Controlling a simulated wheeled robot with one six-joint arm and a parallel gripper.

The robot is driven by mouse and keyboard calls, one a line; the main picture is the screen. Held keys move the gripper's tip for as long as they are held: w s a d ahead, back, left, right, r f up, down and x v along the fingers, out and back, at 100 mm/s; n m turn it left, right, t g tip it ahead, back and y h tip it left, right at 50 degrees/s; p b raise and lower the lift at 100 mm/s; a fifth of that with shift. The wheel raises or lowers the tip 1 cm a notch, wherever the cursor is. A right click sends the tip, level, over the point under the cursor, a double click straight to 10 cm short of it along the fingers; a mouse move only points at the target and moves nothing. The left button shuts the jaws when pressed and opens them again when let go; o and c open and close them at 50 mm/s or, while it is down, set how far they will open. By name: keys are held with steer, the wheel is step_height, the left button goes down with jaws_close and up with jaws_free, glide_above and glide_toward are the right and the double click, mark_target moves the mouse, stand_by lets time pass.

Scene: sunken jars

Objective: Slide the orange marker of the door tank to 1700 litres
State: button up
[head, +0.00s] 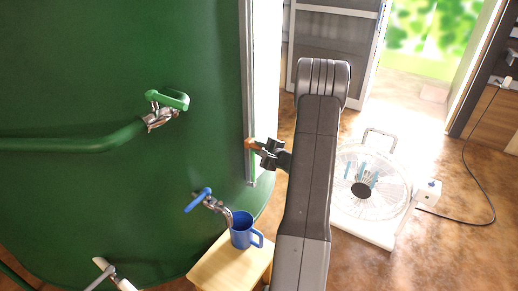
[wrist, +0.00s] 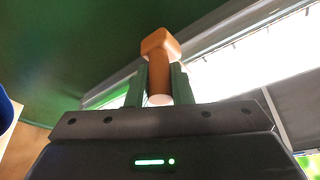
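The orange marker (head: 250,144) sits near the lower end of an upright grey rail (head: 248,90) on the green tank (head: 90,60). In the wrist view the marker (wrist: 159,42) has a wide orange head and a narrower stem with a pale end. My gripper (head: 260,150) reaches it from the right. In the wrist view the fingers of my gripper (wrist: 160,80) stand close on both sides of the stem, with no clear gap. A pale strip with small dark marks (wrist: 265,48) runs beside the rail; its figures are unreadable.
A green-handled tap (head: 165,108) and a blue-handled tap (head: 208,202) stick out from the tank. A blue mug (head: 242,232) stands on a wooden stool (head: 225,265) below. A white fan (head: 368,190) is on the floor to the right.

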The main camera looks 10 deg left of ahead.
steer(key=shift+r, duration=3.55)
jaws_close()
steer(key=o, duration=0.9)
jaws_free()
steer(key=shift+c, duration=0.2)
steer(key=b+v, duration=0.1)
steer(key=v, duration=1.2)
steer(key=shift+s+d, duration=0.25)
steer(key=shift+d, duration=0.05)
steer(key=shift+a+r, duration=0.1)
